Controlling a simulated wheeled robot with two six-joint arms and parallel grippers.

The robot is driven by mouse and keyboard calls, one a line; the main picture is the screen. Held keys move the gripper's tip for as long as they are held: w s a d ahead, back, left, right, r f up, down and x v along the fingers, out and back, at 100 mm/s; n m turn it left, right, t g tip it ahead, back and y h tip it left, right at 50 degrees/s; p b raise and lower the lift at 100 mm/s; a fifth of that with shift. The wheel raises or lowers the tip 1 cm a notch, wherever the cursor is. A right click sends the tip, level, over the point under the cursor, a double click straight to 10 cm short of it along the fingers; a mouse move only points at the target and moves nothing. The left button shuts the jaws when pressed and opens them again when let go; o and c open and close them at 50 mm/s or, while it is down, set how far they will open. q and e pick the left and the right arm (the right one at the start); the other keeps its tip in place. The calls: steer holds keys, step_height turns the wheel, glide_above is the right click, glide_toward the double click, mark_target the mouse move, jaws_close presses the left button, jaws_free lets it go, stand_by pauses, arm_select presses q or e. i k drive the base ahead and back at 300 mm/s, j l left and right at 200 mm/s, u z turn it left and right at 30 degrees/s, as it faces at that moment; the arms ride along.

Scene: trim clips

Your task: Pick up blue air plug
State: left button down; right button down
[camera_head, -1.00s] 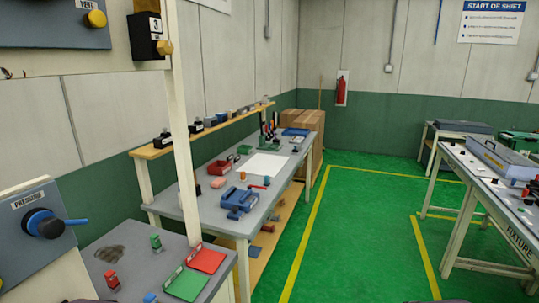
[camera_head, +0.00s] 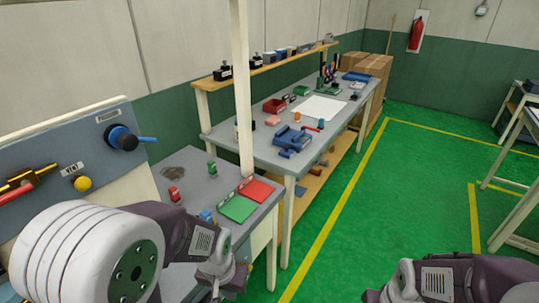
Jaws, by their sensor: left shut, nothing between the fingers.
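The blue air plug (camera_head: 206,216) stands on the grey bench top at the lower left, partly hidden behind my left arm. A red plug (camera_head: 174,194) and a green plug (camera_head: 211,168) stand farther back on the same bench. My left gripper (camera_head: 217,287) hangs at the bottom of the view, in front of the blue plug in the picture and apart from it. It is shut and empty. My right arm shows at the bottom right, but its gripper is out of view.
A green tray (camera_head: 239,209) and a red tray (camera_head: 256,190) lie right of the plugs. A white post (camera_head: 241,90) rises behind them. A panel with a blue valve (camera_head: 121,137) stands at left. A longer workbench (camera_head: 232,135) is behind; green floor at right is clear.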

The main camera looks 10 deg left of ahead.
mark_target(207, 214)
steer(key=l+u, duration=0.25)
steer(key=u, duration=0.2)
steer(key=k+l+u, duration=0.2)
steer(key=u, duration=0.25)
steer(key=k+l+u, duration=0.1)
steer(key=u, duration=0.35)
steer(key=k+l+u, duration=0.2)
steer(key=u, duration=0.25)
